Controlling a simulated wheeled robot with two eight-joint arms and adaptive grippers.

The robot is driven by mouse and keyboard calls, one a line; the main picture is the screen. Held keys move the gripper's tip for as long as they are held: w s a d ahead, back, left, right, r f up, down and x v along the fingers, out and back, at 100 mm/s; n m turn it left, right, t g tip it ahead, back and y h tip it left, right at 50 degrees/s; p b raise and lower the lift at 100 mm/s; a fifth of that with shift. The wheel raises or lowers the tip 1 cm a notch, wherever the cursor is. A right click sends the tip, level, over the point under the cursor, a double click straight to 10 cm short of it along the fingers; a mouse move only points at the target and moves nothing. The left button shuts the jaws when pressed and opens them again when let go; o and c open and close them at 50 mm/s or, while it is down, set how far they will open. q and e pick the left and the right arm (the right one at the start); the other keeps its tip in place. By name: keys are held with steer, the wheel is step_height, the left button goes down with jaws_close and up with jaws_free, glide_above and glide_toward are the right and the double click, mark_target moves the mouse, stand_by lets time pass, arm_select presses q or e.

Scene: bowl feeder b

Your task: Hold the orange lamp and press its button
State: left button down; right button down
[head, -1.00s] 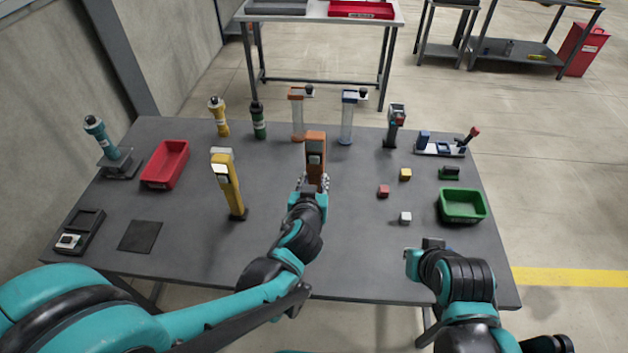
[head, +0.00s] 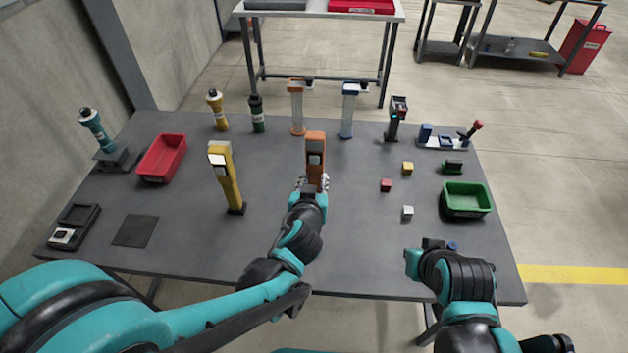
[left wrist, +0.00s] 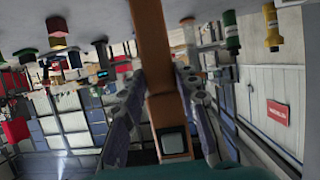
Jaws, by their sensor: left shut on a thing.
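The orange lamp (head: 315,147) stands upright near the middle of the table, with a light grey square on its upper front. My left gripper (head: 313,184) is shut on the lamp's lower part. In the left wrist view the orange lamp (left wrist: 152,50) runs between the two fingers (left wrist: 155,95), and its grey square face shows near the bottom. I cannot make out the button for certain. My right gripper (head: 422,252) is over the table's front right edge, apart from the lamp; its fingers are not clear enough to tell open from shut.
A yellow lamp (head: 226,180) stands left of the orange one. A red bin (head: 161,158) is at the left and a green bin (head: 465,201) at the right. Small cubes, including a red one (head: 386,185), lie right of the lamp. Bottles and dispensers line the back.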

arm_select(q)
step_height(320, 180, down, 5)
steer(key=b, duration=0.3)
steer(key=shift+r, duration=0.2)
stand_by(0.8)
stand_by(0.4)
steer(key=c, duration=2.2)
jaws_free()
jaws_close()
